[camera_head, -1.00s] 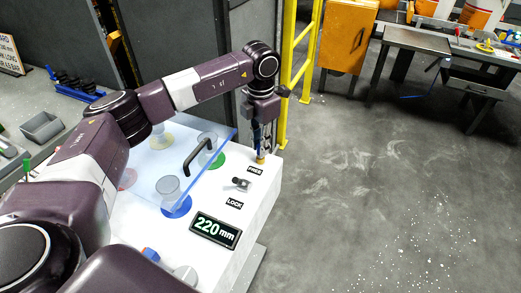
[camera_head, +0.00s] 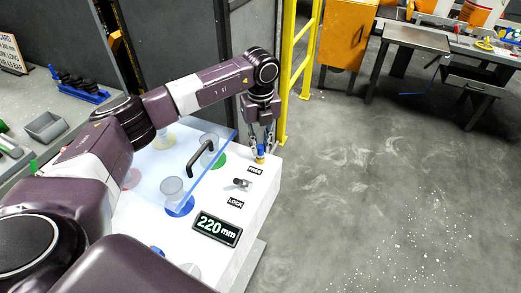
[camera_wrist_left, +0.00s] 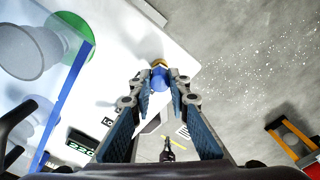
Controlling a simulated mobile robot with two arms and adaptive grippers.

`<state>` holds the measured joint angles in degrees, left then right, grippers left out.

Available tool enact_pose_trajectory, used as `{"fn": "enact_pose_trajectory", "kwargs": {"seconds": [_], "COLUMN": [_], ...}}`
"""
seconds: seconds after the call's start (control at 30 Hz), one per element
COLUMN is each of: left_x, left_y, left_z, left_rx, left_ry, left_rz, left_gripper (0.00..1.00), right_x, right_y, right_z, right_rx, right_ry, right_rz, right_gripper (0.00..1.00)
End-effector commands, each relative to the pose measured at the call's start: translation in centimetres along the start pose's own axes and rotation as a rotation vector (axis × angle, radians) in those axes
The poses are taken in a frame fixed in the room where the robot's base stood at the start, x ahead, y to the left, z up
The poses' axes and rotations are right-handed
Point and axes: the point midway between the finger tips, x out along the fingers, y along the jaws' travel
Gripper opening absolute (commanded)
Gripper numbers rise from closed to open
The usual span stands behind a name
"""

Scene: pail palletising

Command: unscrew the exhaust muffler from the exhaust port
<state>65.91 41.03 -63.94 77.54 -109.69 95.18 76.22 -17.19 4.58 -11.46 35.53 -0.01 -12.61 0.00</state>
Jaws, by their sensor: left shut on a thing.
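The exhaust muffler (camera_head: 261,149) is a small blue piece above a brass-coloured base at the far right corner of the white machine top. It also shows in the left wrist view (camera_wrist_left: 158,77), with brass just beyond the blue. My left gripper (camera_head: 261,143) points down at it from above and is shut on it, one finger on each side. The exhaust port is hidden or too small to tell from the brass base. My right gripper is not in view.
A clear guard (camera_head: 152,184) with a black handle (camera_head: 200,160) covers the machine top's left part. A small lever (camera_head: 242,183) sits between the FREE and LOCK labels, near a 220 mm display (camera_head: 216,229). A yellow rail (camera_head: 299,70) stands behind. Open floor lies right.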

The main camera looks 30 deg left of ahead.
Motion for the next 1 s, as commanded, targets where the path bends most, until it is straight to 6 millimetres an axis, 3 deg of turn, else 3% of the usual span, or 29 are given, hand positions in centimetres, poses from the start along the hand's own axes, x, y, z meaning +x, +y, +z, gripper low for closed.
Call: {"fn": "enact_pose_trajectory", "kwargs": {"seconds": [0.4,0.43,0.6,0.87,1.0], "left_x": [-0.09,-0.09,-0.07,-0.07,-0.97], "left_y": [-0.05,-0.05,-0.03,0.0,-0.01], "left_z": [0.06,0.06,0.04,0.02,0.04], "left_rx": [-0.053,-0.053,-0.052,-0.051,-0.051], "left_ry": [-0.001,-0.001,-0.001,0.0,0.0], "left_rz": [-0.002,-0.002,-0.002,0.0,-0.001], "left_gripper": [0.0,0.18,0.37,0.37,0.37], "right_x": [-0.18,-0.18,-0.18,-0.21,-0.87], "right_y": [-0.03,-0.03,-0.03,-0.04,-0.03], "right_z": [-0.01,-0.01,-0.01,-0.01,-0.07], "right_rx": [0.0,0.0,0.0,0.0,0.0], "right_ry": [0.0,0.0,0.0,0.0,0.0], "right_rz": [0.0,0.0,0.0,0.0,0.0], "right_gripper": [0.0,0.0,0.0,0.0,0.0]}}
